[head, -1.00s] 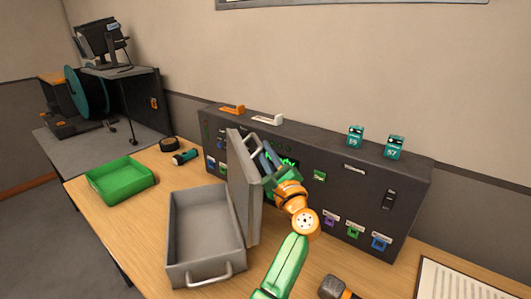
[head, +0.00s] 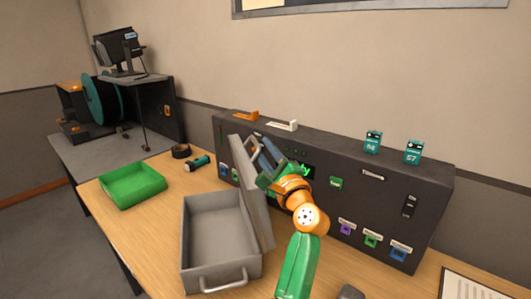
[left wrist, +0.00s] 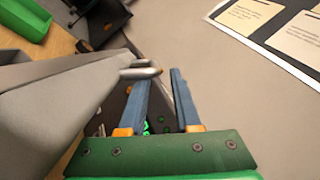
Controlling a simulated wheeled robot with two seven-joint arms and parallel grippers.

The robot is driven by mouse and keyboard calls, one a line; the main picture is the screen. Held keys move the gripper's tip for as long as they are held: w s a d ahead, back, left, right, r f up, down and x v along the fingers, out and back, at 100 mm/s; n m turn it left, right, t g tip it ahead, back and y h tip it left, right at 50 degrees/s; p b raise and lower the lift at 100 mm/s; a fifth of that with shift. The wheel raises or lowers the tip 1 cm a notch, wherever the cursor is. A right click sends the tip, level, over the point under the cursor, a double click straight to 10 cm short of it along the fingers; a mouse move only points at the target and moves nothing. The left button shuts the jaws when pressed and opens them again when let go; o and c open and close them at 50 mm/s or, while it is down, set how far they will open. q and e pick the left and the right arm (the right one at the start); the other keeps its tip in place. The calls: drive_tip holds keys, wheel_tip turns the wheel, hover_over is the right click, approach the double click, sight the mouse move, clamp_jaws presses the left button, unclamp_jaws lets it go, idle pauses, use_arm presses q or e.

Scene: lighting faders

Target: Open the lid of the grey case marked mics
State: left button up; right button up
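The grey case (head: 222,278) sits on the table, its empty tray facing up. Its lid (head: 256,195) stands up along the tray's right side, raised and steeply tilted. No "mics" marking is readable. My left gripper (head: 262,157) is at the lid's upper part, beside the lid handle (head: 252,147). In the left wrist view its two blue fingers (left wrist: 161,80) are apart, with nothing seen held between them. The handle end (left wrist: 142,72) is by the left finger's tip; I cannot tell if they touch. My right gripper is not in view.
The dark fader console (head: 330,190) stands behind the case, close to my left gripper. A green tray (head: 133,188), a flashlight (head: 198,163) and a tape roll (head: 181,151) are at the left. Two teal boxes (head: 413,153) stand on the console.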

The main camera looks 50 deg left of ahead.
use_arm(q)
drive_tip(key=shift+s, duration=0.1)
drive_tip(key=b+v, duration=0.3)
drive_tip(key=v, duration=0.4)
drive_tip(key=shift+b, duration=0.3)
